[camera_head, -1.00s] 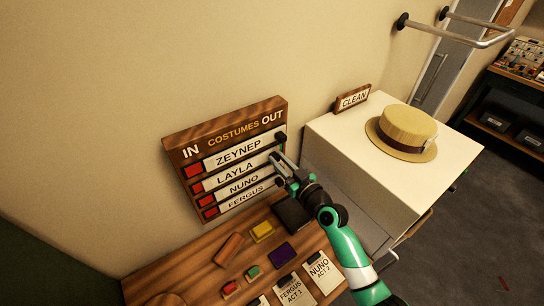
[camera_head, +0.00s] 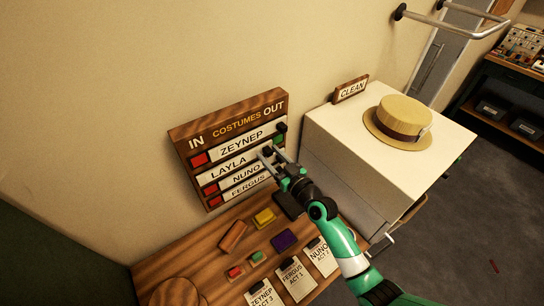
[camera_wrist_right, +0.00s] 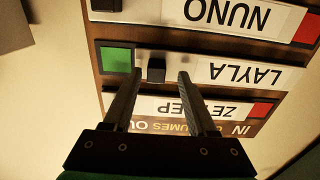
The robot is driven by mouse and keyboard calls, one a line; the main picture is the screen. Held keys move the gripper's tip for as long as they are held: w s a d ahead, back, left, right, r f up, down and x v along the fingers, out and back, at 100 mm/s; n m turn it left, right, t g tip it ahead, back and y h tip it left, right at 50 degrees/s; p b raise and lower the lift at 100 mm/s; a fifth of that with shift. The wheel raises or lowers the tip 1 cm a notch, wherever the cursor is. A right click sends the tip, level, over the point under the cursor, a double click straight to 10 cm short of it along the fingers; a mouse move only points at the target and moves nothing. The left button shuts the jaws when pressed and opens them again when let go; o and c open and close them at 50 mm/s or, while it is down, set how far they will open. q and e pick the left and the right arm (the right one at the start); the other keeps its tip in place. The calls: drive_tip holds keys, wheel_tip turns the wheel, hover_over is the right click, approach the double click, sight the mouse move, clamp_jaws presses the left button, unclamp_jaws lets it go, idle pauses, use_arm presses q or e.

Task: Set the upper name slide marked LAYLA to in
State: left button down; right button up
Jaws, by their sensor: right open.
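The LAYLA name slide (camera_head: 228,168) is a white strip in the second row of the wooden IN/OUT board (camera_head: 228,115). It sits toward the IN end, with no red showing in its row. A green square (camera_wrist_right: 117,58) is bare at its OUT end in the right wrist view, where the LAYLA slide (camera_wrist_right: 240,74) appears upside down. My right gripper (camera_head: 268,152) is open at the board. In the right wrist view its fingers (camera_wrist_right: 158,74) stand on either side of the slide's black knob (camera_wrist_right: 156,70); contact cannot be told. My left gripper is out of view.
The ZEYNEP slide (camera_head: 242,143) above and the NUNO slide (camera_head: 246,174) and FERGUS slide (camera_head: 247,187) below show red at the IN end. Coloured blocks and name cards lie on the wooden table (camera_head: 190,262). A straw hat (camera_head: 404,112) sits on a white cabinet (camera_head: 350,130).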

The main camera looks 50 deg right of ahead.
drive_tip(key=v, duration=1.1)
drive_tip(key=shift+s+b, duration=0.3)
drive_tip(key=shift+b, duration=0.05)
